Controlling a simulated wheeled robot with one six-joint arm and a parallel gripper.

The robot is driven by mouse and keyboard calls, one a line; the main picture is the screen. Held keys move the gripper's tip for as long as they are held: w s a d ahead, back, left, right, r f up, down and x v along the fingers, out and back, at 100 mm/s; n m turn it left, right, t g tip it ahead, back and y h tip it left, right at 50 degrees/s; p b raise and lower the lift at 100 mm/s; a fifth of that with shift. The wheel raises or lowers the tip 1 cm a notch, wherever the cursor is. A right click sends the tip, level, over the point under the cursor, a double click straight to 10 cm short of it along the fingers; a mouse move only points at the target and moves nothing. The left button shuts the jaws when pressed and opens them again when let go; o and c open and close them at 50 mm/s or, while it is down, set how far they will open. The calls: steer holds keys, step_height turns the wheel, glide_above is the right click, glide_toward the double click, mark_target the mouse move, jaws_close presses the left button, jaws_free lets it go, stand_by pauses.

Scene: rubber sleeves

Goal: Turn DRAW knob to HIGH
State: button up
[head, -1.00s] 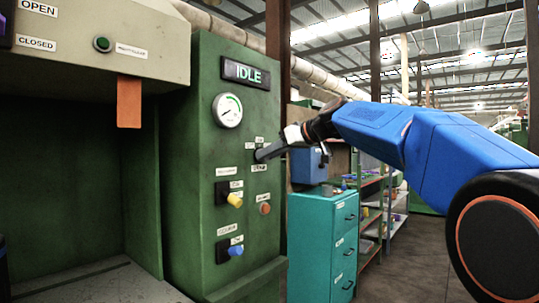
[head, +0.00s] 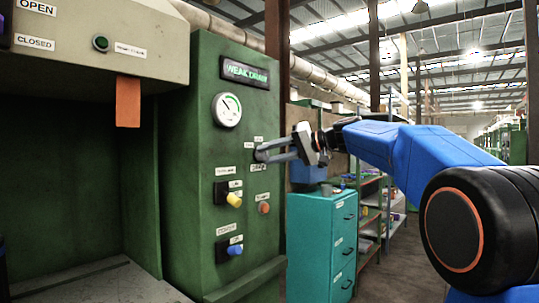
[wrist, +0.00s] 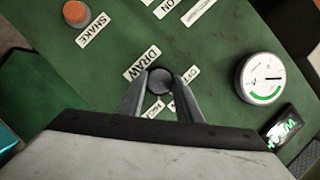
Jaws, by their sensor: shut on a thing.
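The dark round DRAW knob (wrist: 160,82) sits on the green panel beside its white DRAW label (wrist: 141,64). My gripper (wrist: 160,78) has one finger on each side of the knob and is shut on it. In the head view my gripper (head: 262,153) reaches the panel from the right, and its fingers mostly hide the knob. Small labels around the knob are partly covered or too small to read surely. The display (head: 245,72) above reads WEAK DRAW. The round gauge (head: 227,109) also shows in the wrist view (wrist: 262,78).
Below the knob are an orange button (head: 264,208), a yellow knob (head: 235,199) and a blue knob (head: 235,250). A teal drawer cabinet (head: 322,240) stands right of the panel, near my arm. An orange tab (head: 128,101) hangs at the left.

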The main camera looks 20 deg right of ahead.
steer(key=m+y, duration=0.1)
steer(key=m, duration=0.2)
steer(key=shift+d+f+y, duration=0.1)
steer(key=shift+f+y, duration=0.1)
steer(key=shift+y, duration=0.2)
steer(key=shift+f+m+t+y, duration=0.1)
steer(key=shift+m+t+y, duration=0.35)
steer(key=shift+m, duration=1.15)
steer(key=o, duration=1)
steer(key=shift+o, duration=0.2)
steer(key=v, duration=1.7)
steer(key=shift+w+d, duration=0.2)
steer(key=shift+d, duration=0.1)
steer(key=shift+f, duration=0.15)
